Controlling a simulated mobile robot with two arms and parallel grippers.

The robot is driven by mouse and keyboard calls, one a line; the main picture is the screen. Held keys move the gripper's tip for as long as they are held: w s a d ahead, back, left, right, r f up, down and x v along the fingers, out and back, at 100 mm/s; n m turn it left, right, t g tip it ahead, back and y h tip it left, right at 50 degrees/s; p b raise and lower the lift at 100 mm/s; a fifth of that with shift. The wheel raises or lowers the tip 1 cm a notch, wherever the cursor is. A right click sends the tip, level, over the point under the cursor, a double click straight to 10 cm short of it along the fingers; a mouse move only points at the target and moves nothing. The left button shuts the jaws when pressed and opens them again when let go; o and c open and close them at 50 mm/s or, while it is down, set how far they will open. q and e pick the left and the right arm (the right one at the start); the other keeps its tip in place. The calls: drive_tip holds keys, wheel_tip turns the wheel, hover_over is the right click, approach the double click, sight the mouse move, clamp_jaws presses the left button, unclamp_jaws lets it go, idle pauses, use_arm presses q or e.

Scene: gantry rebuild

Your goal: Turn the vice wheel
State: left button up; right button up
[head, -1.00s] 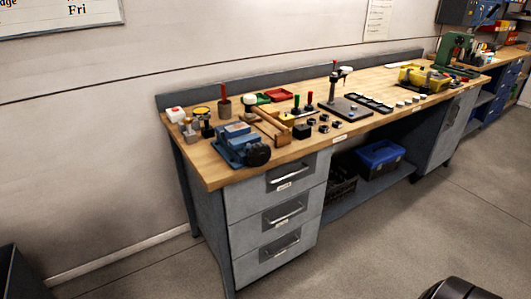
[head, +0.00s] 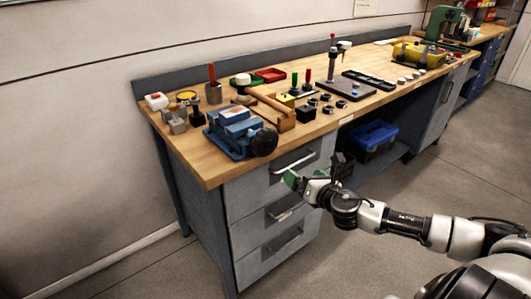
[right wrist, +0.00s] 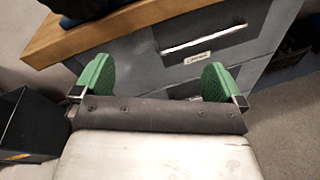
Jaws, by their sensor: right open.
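The blue vice (head: 230,132) sits at the front left of the wooden workbench (head: 190,160). Its round black wheel (head: 264,142) faces the front edge. My right gripper (head: 304,176) is in front of the top drawer, below the bench top and to the right of the wheel, apart from it. In the right wrist view my right gripper (right wrist: 157,82) has its two green-padded fingers spread with nothing between them. A dark shape at the top left of that view is cut off and unclear. My left gripper is not in view.
A drawer unit (head: 275,245) with bar handles stands under the bench top. A wooden frame (head: 275,108), black small parts and a red tray (head: 271,75) lie behind and right of the vice. The floor in front is clear.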

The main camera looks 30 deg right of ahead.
sight(268, 145)
drive_tip(key=a+r+n+t+y, duration=0.2)
drive_tip(key=a+r+n+y, duration=0.1)
drive_tip(key=a+r+n, duration=0.4)
drive_tip(key=shift+m, duration=0.6)
drive_tip(key=w, duration=0.3)
drive_tip(key=w+p, duration=0.1)
drive_tip(key=w, duration=0.1)
drive_tip(key=w+p, duration=0.1)
drive_tip(key=w, duration=0.2)
drive_tip(key=shift+w+d+r, duration=0.35)
drive_tip(key=shift+r, duration=0.05)
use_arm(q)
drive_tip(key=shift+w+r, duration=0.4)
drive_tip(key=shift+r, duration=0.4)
use_arm(e)
drive_tip(key=shift+w+a, duration=0.1)
drive_tip(key=shift+w, duration=0.65)
drive_tip(key=shift+f, duration=0.1)
drive_tip(key=c, duration=0.7)
drive_tip(key=shift+o, duration=0.2)
drive_tip(key=shift+m, duration=0.3)
